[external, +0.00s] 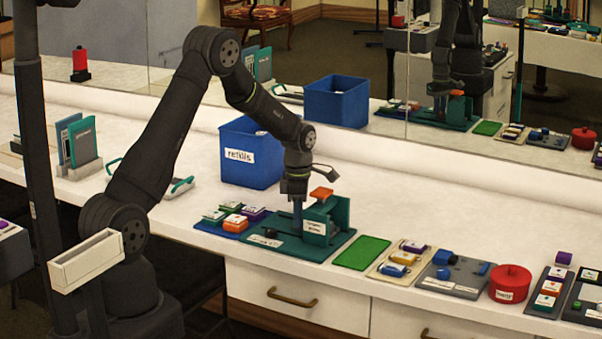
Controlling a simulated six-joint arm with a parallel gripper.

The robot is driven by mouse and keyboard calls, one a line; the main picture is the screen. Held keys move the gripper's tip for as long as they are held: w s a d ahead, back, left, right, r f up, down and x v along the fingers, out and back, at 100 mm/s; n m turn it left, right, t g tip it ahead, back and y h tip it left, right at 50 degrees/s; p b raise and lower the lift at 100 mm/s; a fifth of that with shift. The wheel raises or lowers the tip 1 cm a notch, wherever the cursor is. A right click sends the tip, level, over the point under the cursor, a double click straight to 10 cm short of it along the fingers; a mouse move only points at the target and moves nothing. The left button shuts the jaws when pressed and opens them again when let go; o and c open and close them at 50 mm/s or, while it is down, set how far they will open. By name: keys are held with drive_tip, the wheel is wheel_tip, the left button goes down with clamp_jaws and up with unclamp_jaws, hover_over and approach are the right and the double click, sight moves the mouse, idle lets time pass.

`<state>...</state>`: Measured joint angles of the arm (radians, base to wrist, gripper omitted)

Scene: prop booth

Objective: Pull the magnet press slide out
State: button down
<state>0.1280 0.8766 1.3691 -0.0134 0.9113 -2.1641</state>
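The magnet press (339,215) is a teal block with a white label, standing on a dark green base plate (335,243). An orange piece (321,193) shows at its top. The slide cannot be made out clearly as a separate part. My gripper (298,212) points down at the press's left side, low over the base plate. A narrow blue-grey shape shows beneath the wrist; I cannot tell whether it is fingers or something between them. Whether the gripper touches the press, and whether it is open or shut, is too small to tell.
A blue refills bin (248,155) stands behind the press. A blue tray (213,226) of colored blocks lies left, a green mat (361,253) right. Farther right are a beige tray (379,271) and a red round container (509,284). A mirror backs the counter.

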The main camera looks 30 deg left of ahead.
sight(267, 220)
drive_tip(key=a, duration=0.9)
drive_tip(key=shift+a+r, duration=0.1)
drive_tip(key=shift+a, duration=0.15)
drive_tip(key=c, duration=1.4)
unclamp_jaws()
drive_tip(key=shift+a, duration=0.15)
drive_tip(key=shift+o, duration=0.4)
drive_tip(key=shift+r, duration=0.4)
wheel_tip(267, 220, up, 17)
drive_tip(key=shift+w+f, duration=0.15)
drive_tip(key=shift+f, duration=0.05)
